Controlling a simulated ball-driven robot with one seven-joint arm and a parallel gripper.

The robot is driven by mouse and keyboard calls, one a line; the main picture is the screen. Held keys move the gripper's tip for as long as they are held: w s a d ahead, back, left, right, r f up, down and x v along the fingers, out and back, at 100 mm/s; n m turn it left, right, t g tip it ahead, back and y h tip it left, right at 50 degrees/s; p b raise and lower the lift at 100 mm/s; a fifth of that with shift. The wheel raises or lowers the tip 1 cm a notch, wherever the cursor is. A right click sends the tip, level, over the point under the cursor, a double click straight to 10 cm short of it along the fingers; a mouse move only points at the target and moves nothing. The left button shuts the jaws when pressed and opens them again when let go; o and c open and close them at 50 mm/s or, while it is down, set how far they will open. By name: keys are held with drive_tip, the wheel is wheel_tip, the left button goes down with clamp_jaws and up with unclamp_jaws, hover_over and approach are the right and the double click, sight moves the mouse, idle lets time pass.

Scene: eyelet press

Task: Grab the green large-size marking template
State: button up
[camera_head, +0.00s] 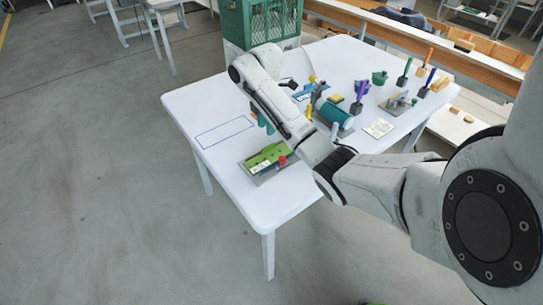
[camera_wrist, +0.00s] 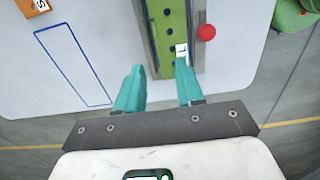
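A long green template (camera_head: 268,155) with a white label and dark holes lies on a grey holder near the table's front edge. A red knob (camera_head: 282,160) is at its side. In the wrist view the green strip (camera_wrist: 174,20) runs up from the middle, and its label bears a dark mark like an L. My gripper (camera_wrist: 158,85) is open and empty, with two teal fingers spread. The right fingertip overlaps the strip's near end in the picture; the left one is over bare table. I cannot tell the height gap. In the head view my arm partly hides the gripper (camera_head: 265,122).
A blue outlined rectangle (camera_head: 225,132) marks clear table at the left. An orange piece labelled S (camera_wrist: 33,6) is at the wrist view's top left. A teal cylinder machine (camera_head: 335,115), coloured tools and a green crate (camera_head: 232,22) stand farther back. A green round object (camera_wrist: 295,14) is beyond the table edge.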

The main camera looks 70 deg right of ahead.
hover_over(270, 150)
drive_tip(key=a, duration=0.1)
drive_tip(key=f, duration=0.5)
drive_tip(key=shift+w+a, duration=0.1)
drive_tip(key=shift+w, duration=0.15)
drive_tip(key=shift+w+f+p, duration=0.15)
drive_tip(key=shift+f, duration=1.2)
drive_tip(key=shift+w+f+p, duration=0.15)
drive_tip(key=shift+f, duration=1.15)
drive_tip(key=shift+c, duration=0.3)
clamp_jaws()
